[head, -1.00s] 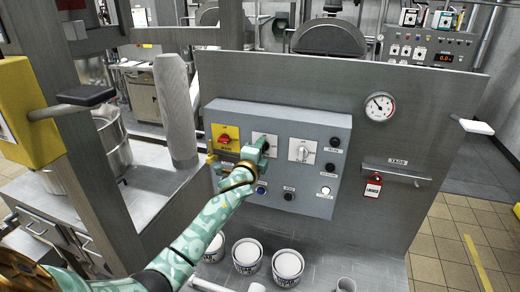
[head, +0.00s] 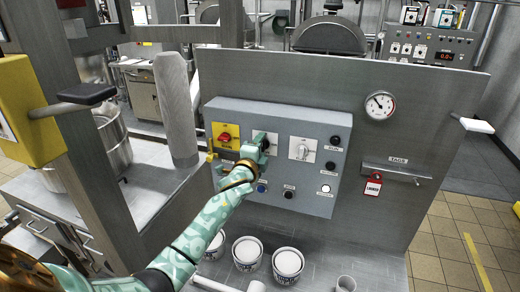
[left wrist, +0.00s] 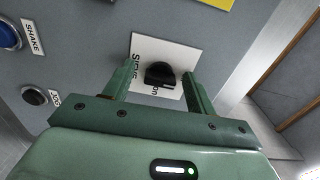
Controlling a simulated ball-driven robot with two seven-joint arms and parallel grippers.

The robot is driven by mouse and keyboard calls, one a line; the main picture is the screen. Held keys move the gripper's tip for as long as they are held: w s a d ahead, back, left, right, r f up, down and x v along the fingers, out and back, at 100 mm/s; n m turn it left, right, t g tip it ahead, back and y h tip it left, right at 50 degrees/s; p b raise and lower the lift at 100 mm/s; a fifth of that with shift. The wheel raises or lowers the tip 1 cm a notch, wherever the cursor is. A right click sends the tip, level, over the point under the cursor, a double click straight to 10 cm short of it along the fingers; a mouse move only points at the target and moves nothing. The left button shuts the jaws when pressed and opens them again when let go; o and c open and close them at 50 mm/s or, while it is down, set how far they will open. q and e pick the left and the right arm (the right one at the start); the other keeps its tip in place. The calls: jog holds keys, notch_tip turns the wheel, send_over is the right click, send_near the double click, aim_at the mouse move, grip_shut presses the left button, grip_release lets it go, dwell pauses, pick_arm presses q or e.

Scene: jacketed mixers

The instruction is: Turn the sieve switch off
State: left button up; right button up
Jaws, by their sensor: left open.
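The sieve switch is a black rotary knob (left wrist: 160,74) on a white plate (left wrist: 168,62) lettered "SIEVE", with "on" readable beside the knob. In the head view its plate (head: 258,137) is on the grey control box, partly hidden by my gripper. My left gripper (left wrist: 158,76) is open, with its fingers on either side of the knob. I cannot tell whether they touch it. It also shows in the head view (head: 262,142), in front of the plate. My right gripper is not in view.
The grey control box (head: 315,205) also carries a red switch on a yellow plate (head: 225,136), a pale rotary switch (head: 301,150) and several push buttons. A gauge (head: 380,105) and a red tag (head: 373,187) are to the right. White tubs (head: 247,252) stand below.

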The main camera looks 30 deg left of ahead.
pick_arm(q)
jog(key=shift+s, duration=0.1)
jog(key=b+v, duration=0.1)
jog(key=v, duration=1.5)
jog(key=shift+d, duration=0.15)
